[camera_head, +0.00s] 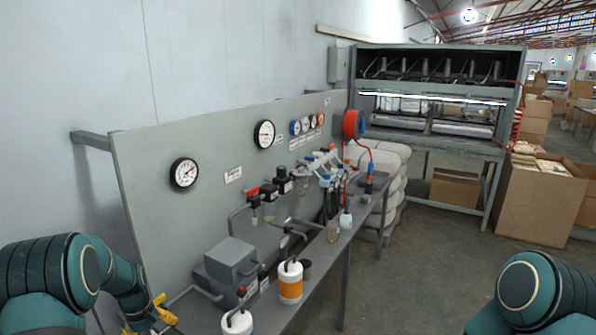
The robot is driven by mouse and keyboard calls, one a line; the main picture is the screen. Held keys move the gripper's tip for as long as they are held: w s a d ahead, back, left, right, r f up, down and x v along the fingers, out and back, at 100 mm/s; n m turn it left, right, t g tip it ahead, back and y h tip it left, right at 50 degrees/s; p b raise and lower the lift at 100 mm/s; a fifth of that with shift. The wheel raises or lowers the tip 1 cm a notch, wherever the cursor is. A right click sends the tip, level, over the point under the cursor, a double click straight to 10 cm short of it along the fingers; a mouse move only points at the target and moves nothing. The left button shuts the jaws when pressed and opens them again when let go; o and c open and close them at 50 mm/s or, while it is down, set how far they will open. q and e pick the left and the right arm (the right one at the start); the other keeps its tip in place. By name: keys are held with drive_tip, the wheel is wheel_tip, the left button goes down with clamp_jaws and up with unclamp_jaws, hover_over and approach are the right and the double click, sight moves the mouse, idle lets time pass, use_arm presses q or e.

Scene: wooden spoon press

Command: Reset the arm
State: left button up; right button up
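My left arm comes in at the lower left, dark teal. At its end, yellow parts of my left gripper (165,310) show low in the picture, beside the left end of the work table. I cannot tell whether it is open or shut, and most of it is cut off by the bottom edge. My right arm (530,290) shows only as a rounded teal joint at the lower right. My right gripper is out of the picture.
A narrow table (335,255) runs along a grey gauge panel (150,215). It carries a grey box device (231,262), an orange-banded white container (290,283) and several tools. A shelved bench (455,153) and cardboard box (535,208) stand behind. The floor at right centre is clear.

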use_arm(q)
drive_tip(key=s+d+f+m, duration=0.1)
drive_tip(key=s+d+f, duration=0.25)
drive_tip(key=d, duration=0.25)
drive_tip(key=s+d+f+m+h, duration=0.1)
drive_tip(key=s+d+f+m, duration=0.1)
drive_tip(key=d+f, duration=0.25)
drive_tip(key=s+d+f+m, duration=0.1)
drive_tip(key=s+d+f, duration=0.2)
drive_tip(key=d, duration=0.4)
drive_tip(key=s+d+m+t+h, duration=0.1)
drive_tip(key=s+d+m, duration=0.3)
drive_tip(key=s+d, duration=0.9)
drive_tip(key=shift+s+d+m+h, duration=0.2)
drive_tip(key=shift+s+m+h, duration=0.1)
drive_tip(key=shift+h, duration=0.3)
drive_tip(key=shift+w, duration=0.1)
